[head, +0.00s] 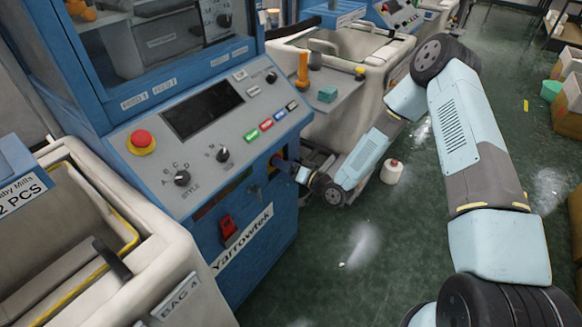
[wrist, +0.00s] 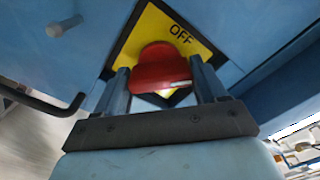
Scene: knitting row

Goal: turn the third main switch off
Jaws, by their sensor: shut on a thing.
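In the wrist view, the main switch's red knob (wrist: 160,66) sits on a yellow plate (wrist: 190,40) marked "OFF" on a blue panel. A pale mark shows on the knob's lower edge. My gripper (wrist: 162,74) has one finger on each side of the knob and is shut on it. In the head view, my gripper (head: 290,168) reaches the right side of the blue machine (head: 262,240), below its control panel. The knob itself is hidden there.
The control panel has a red push button (head: 142,140), a dark screen (head: 202,106) and dials. A cream bin (head: 160,240) stands at left, another (head: 375,70) behind my arm. A thread cone (head: 391,172) stands on the green floor. A dark bar (wrist: 40,103) shows left of the switch.

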